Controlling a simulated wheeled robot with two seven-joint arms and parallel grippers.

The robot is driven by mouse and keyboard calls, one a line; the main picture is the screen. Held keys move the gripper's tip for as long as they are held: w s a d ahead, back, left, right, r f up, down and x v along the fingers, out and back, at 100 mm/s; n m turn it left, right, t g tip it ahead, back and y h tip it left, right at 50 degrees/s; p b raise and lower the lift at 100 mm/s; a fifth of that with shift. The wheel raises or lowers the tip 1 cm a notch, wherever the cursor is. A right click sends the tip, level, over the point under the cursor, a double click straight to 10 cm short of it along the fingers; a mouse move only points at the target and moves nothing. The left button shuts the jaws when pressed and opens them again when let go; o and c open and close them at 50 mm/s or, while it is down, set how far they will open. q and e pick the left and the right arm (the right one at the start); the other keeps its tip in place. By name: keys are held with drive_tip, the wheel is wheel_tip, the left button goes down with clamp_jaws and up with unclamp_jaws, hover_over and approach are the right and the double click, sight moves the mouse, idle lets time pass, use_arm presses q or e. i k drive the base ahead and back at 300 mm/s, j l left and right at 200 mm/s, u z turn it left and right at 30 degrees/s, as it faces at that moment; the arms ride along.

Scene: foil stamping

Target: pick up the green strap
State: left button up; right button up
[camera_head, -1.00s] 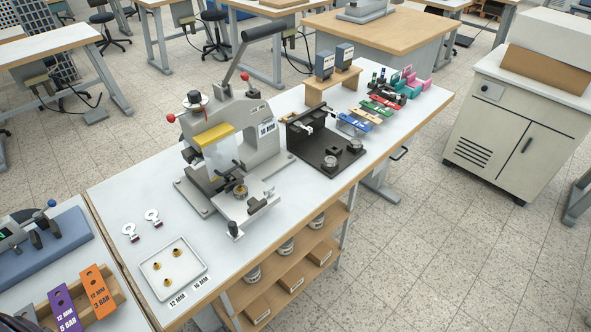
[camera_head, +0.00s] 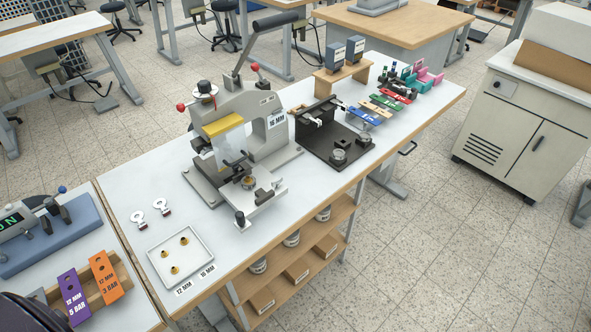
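The green strap (camera_head: 388,102) lies flat among a row of coloured straps toward the far right end of the long white bench. It sits between a tan strap (camera_head: 377,109) and a red strap (camera_head: 398,95). A blue strap (camera_head: 365,117) lies at the near end of the row. Neither of my grippers is in view, and nothing touches the green strap.
A grey lever press (camera_head: 243,130) stands mid-bench. Pink and teal holders (camera_head: 425,78) are behind. A white tray (camera_head: 207,267) holds brass pieces.

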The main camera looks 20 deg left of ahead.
sight(389, 103)
drive_tip(key=i+l+u, duration=0.2)
drive_tip(key=i+l, duration=0.75)
drive_tip(key=l, duration=0.15)
